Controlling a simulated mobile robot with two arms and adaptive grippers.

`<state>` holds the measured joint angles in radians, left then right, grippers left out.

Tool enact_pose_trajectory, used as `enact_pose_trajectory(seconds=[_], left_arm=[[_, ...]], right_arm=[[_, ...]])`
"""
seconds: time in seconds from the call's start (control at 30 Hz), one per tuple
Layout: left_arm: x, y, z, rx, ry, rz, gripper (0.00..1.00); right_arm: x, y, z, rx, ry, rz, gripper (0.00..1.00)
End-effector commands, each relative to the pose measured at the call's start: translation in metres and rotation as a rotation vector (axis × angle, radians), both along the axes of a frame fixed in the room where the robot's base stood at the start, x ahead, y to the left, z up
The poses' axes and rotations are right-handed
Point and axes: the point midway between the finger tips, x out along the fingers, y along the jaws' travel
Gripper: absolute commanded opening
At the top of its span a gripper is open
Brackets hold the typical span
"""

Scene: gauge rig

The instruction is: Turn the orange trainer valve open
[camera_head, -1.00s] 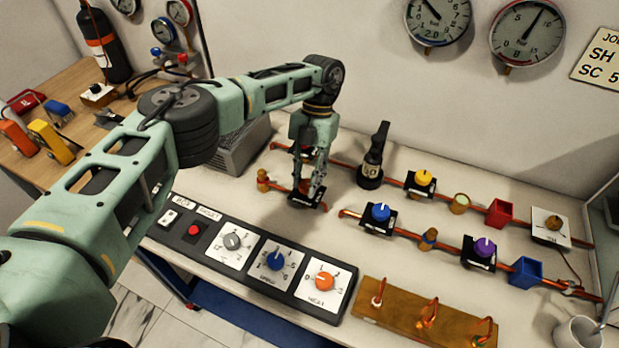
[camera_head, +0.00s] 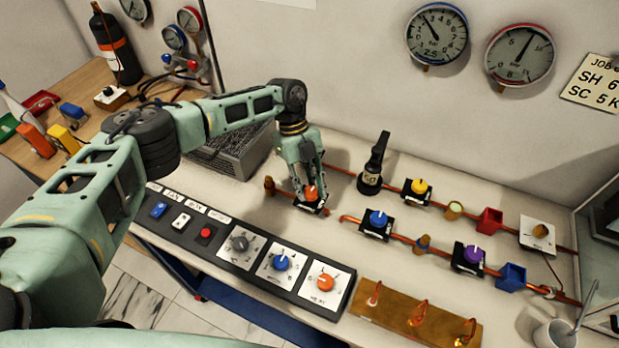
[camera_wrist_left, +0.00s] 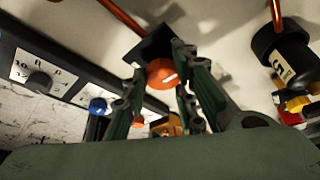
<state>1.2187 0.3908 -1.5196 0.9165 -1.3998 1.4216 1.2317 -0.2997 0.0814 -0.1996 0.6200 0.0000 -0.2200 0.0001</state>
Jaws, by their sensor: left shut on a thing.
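The orange trainer valve knob (camera_head: 312,193) sits on a small black base (camera_head: 311,208) in a copper pipe line on the bench. It also shows in the left wrist view (camera_wrist_left: 161,74), with a pale pointer mark on its face. My left gripper (camera_head: 310,187) reaches down from above and is shut on the orange knob, its fingers on either side of it. The fingers partly hide the knob. In the left wrist view my left gripper (camera_wrist_left: 158,90) has one finger on each side of the knob. My right gripper is not in view.
A black upright handled tool (camera_head: 373,168) stands right of the valve. Yellow (camera_head: 420,186), blue (camera_head: 378,218) and purple (camera_head: 473,254) knobs sit along the pipes. A dial panel (camera_head: 240,246) lies in front.

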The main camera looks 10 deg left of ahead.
Motion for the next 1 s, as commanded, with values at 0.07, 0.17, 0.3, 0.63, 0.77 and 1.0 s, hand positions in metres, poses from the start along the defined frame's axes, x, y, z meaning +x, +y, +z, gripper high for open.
enact_pose_trajectory(seconds=[0.07, 0.17, 0.3, 0.63, 0.77, 1.0], left_arm=[[-0.003, 0.006, 0.001, 0.012, 0.010, 0.043, 0.00], [-0.004, 0.006, 0.000, 0.012, 0.010, 0.088, 0.00], [-0.005, 0.006, -0.001, 0.013, 0.011, 0.129, 0.00], [-0.006, 0.005, -0.004, 0.012, 0.013, 0.158, 0.00], [-0.006, 0.005, -0.005, 0.012, 0.013, 0.158, 0.00], [-0.007, 0.004, -0.005, 0.011, 0.014, 0.156, 0.36]], right_arm=[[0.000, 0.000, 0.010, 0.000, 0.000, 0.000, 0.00], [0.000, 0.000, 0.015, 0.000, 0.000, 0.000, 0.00], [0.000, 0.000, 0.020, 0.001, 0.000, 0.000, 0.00], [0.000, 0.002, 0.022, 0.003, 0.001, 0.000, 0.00], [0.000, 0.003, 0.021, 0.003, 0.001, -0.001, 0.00], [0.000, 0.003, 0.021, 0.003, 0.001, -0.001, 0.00]])
